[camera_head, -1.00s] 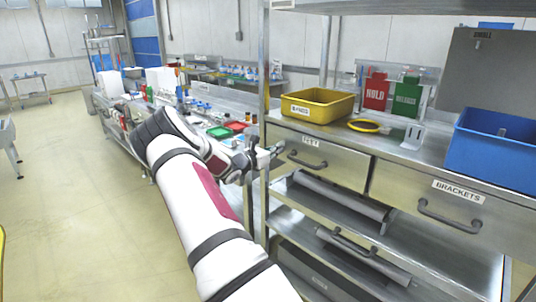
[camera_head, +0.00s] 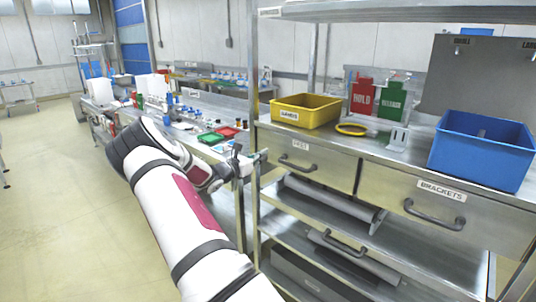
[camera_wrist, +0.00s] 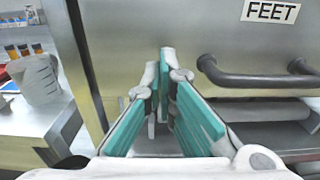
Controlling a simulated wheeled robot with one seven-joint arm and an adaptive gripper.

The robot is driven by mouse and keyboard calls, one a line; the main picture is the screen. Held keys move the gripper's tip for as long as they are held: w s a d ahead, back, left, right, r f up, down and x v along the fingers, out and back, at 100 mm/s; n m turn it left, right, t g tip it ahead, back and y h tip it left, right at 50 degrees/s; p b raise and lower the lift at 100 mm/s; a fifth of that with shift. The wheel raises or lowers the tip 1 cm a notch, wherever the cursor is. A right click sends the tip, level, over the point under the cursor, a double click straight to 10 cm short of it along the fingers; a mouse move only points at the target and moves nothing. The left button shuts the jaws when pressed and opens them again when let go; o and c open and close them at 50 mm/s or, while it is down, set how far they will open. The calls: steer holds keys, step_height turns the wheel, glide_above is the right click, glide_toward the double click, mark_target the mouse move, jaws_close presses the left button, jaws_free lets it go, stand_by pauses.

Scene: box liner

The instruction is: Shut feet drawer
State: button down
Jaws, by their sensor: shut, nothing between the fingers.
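The feet drawer (camera_head: 327,170) is a grey metal drawer at the upper left of the workbench, with a FEET label and a dark bar handle (camera_head: 297,167). Its front looks flush or nearly flush with the bench; a small gap cannot be ruled out. In the wrist view the drawer front (camera_wrist: 170,22) fills the top, with the handle (camera_wrist: 255,78) to the right of the fingers. My gripper (camera_head: 262,157) is at the drawer's left end, near the post. In the wrist view my gripper (camera_wrist: 166,62) is shut and empty, its tips close to the drawer front; contact cannot be told.
The brackets drawer (camera_head: 470,215) is to the right. A yellow bin (camera_head: 305,111) and a blue bin (camera_head: 480,150) stand on top. Shelves with grey parts lie below. Open floor (camera_head: 50,200) lies further left.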

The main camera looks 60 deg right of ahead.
steer(key=v, duration=0.9)
steer(key=shift+a+b, duration=0.4)
